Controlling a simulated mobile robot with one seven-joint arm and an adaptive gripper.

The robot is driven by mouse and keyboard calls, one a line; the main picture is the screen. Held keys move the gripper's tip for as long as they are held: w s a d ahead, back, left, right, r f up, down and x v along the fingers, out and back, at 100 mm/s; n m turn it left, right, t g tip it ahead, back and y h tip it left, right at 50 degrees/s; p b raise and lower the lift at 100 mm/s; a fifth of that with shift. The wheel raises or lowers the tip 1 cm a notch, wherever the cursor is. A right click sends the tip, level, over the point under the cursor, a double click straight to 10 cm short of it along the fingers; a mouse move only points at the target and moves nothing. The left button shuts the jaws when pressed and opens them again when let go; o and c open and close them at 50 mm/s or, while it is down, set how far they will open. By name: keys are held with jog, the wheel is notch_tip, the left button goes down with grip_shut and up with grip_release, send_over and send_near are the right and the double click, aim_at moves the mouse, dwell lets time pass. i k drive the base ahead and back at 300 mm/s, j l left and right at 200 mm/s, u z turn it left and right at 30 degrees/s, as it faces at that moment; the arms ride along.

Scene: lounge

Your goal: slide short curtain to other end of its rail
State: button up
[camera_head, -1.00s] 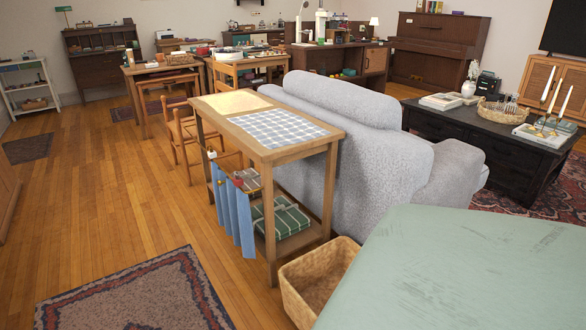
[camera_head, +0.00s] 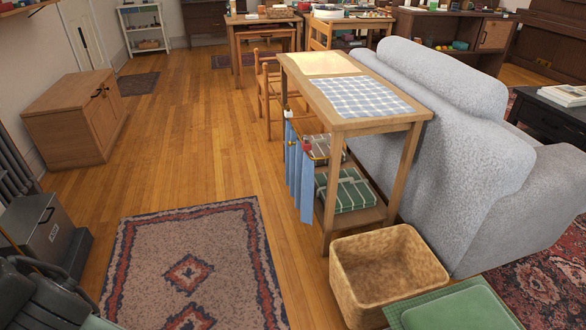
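A short blue curtain (camera_head: 307,190) hangs in several narrow folds at the left side of a wooden console table (camera_head: 333,124). It hangs from a thin rail below the tabletop; the rail itself is hard to make out. A small white piece (camera_head: 288,114) and a small red piece (camera_head: 306,143) show near the curtain's top. The curtain covers part of the table's open side, and shelf items show to its right. My gripper is not in view, so whether it is open or shut is hidden.
A wicker basket (camera_head: 385,262) stands by the table's near end, with green cushions (camera_head: 460,312) beside it. A grey sofa (camera_head: 450,150) backs the table's right side. A patterned rug (camera_head: 190,265) and clear wood floor (camera_head: 190,150) lie left. A grey box (camera_head: 45,235) stands lower left.

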aim_at(299, 171)
jog(key=i+j+z, duration=0.1)
jog(key=i+j, duration=0.7)
jog(key=i, duration=0.2)
jog(key=i+j+z, duration=0.1)
jog(key=i+j, duration=0.75)
jog(key=i, duration=0.1)
